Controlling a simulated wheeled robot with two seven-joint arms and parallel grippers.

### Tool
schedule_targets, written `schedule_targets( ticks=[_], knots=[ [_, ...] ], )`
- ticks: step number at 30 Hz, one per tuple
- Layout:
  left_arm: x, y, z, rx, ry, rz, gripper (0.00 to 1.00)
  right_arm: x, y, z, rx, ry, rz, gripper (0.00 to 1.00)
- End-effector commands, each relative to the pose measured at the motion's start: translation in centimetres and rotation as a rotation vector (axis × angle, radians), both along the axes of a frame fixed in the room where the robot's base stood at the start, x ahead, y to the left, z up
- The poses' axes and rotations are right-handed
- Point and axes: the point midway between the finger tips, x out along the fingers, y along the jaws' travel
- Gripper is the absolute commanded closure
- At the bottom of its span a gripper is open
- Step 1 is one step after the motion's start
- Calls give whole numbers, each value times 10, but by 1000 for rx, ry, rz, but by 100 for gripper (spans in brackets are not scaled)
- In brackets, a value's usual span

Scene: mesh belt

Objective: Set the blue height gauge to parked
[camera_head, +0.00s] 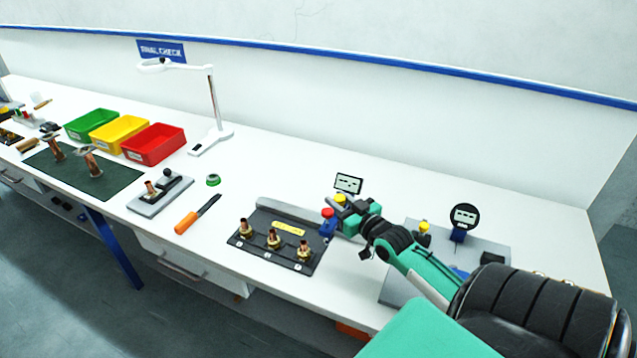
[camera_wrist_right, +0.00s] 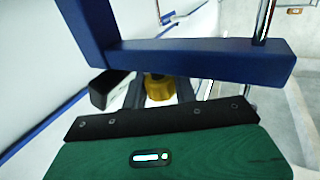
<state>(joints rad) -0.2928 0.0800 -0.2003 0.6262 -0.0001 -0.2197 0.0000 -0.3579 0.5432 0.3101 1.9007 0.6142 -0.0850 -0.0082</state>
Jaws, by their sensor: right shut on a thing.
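In the right wrist view the blue gauge part (camera_wrist_right: 200,60) spans the top as a thick bar with a silver rod at right. The black pad and green finger of my gripper (camera_wrist_right: 165,125) lie just below it. My left gripper is out of view.
A yellow knob (camera_head: 340,198) and a rectangular display (camera_head: 348,183) stand just behind the gripper. The dark plate (camera_head: 262,250) holds brass fittings. A grey stand with a round dial (camera_head: 465,216) is to the right. An orange-handled tool (camera_head: 187,222) lies left.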

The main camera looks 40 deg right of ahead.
Motion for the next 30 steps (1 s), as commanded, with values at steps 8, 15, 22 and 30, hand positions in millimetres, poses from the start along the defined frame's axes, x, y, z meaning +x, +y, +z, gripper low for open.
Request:
schedule_targets(
  ticks=[8,15,22,30],
  knots=[
    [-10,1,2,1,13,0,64,-34,-13,0,0,1,0,100],
    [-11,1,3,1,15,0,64,-43,-17,0,0,0,0,100],
    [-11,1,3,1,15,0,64,-44,-18,-1,0,1,-1,100],
    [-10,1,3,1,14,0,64,-44,-18,-1,0,1,-1,64]
  ],
)
